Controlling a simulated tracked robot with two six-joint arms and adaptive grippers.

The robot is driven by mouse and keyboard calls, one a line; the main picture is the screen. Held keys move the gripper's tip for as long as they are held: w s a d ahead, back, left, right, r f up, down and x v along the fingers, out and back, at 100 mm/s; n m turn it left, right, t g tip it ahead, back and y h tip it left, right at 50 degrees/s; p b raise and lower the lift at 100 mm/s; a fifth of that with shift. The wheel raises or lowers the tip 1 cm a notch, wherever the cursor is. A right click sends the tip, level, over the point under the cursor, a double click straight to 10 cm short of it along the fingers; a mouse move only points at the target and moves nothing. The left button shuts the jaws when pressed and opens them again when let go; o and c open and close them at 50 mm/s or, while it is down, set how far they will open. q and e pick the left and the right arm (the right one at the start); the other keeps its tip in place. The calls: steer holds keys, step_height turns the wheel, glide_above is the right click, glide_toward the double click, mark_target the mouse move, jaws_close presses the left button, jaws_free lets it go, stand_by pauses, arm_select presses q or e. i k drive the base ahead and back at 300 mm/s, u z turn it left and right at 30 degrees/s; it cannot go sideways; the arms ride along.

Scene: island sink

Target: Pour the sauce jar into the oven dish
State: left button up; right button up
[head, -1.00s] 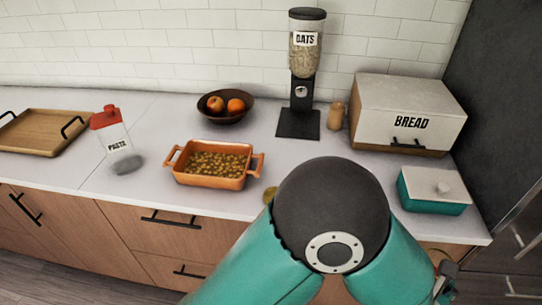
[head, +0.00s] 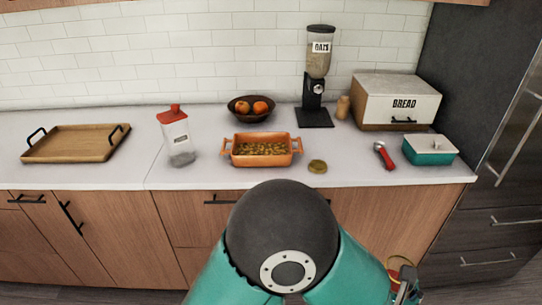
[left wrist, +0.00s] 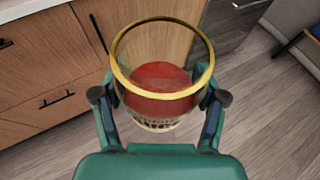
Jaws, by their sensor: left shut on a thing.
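The oven dish (head: 261,161), orange with two side handles and small yellowish-brown pieces inside, stands on the counter near its front edge. My left gripper (head: 406,283) is at the lower right of the head view, in front of and below the counter, well away from the dish. It is shut on the sauce jar (head: 400,264), whose rim just shows there. In the left wrist view the glass sauce jar (left wrist: 160,80) has an open gold rim and red sauce inside, with a finger on each side. My right gripper is not in view.
A gold lid (head: 317,166) lies right of the dish. A red-handled tool (head: 384,156) and a teal lidded box (head: 431,155) stand further right. A fruit bowl (head: 251,114) and oats dispenser (head: 316,88) are behind.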

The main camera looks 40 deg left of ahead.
mark_target(253, 149)
steer(key=u, duration=0.05)
steer(key=k, duration=0.4)
steer(key=u, duration=0.95)
steer(key=i, duration=1.5)
